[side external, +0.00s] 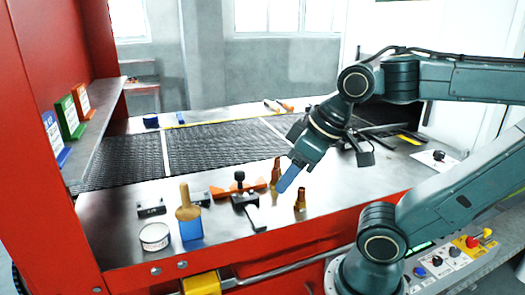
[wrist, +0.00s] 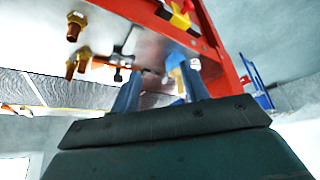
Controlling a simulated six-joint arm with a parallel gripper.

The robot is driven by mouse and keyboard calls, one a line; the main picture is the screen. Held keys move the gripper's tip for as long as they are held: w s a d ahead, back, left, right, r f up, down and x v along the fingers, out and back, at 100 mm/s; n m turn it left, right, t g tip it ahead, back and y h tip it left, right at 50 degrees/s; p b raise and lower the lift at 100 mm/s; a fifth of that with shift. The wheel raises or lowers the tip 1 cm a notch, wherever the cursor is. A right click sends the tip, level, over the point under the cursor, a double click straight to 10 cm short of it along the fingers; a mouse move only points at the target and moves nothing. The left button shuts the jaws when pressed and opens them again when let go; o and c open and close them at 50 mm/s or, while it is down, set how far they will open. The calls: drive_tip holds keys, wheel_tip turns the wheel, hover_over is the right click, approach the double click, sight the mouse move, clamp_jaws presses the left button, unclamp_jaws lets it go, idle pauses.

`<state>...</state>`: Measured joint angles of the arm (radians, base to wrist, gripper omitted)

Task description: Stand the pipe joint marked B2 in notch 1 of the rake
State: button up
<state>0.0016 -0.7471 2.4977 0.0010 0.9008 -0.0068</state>
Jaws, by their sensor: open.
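Two brass pipe joints stand on the steel table in the side view, one farther back (side external: 276,170) and one nearer the front edge (side external: 300,199). Brass joints also show at the upper left of the wrist view (wrist: 75,27). I cannot read a B2 mark on any. An orange bar, apparently the rake (side external: 219,191), lies left of the joints, partly behind a black knobbed clamp (side external: 239,186). Its notch numbers are not readable. My gripper (side external: 283,186) has blue fingers and is open, above the table between the joints in the side view. Nothing shows between the fingers (wrist: 158,82).
A wooden-handled brush with a blue base (side external: 189,222), a white tin (side external: 154,237) and a dark block (side external: 151,208) stand at left. A black mesh belt (side external: 215,145) runs behind. Red frame walls rise at left. Bare table lies right of the joints.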

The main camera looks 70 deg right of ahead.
drive_tip(key=n+g+h, duration=0.1)
drive_tip(key=n+g, duration=0.5)
drive_tip(key=n, duration=0.5)
hover_over(275, 169)
drive_tip(key=w, duration=0.1)
drive_tip(key=f, duration=0.2)
drive_tip(key=shift+a+r, duration=0.25)
drive_tip(key=shift+a, duration=0.2)
drive_tip(key=shift+s+d+f, duration=0.1)
drive_tip(key=shift+d+f, duration=0.05)
drive_tip(key=shift+f, duration=1.25)
drive_tip(key=shift+s+d+f, duration=0.1)
drive_tip(key=shift+f, duration=1.35)
drive_tip(key=shift+s+d+f, duration=0.1)
drive_tip(key=shift+d+f, duration=0.05)
drive_tip(key=shift+f, duration=1.25)
drive_tip(key=shift+f, duration=0.15)
drive_tip(key=shift+s+d+f, duration=0.1)
drive_tip(key=shift+f, duration=1.15)
drive_tip(key=shift+s+f, duration=0.1)
drive_tip(key=shift+f, duration=1.1)
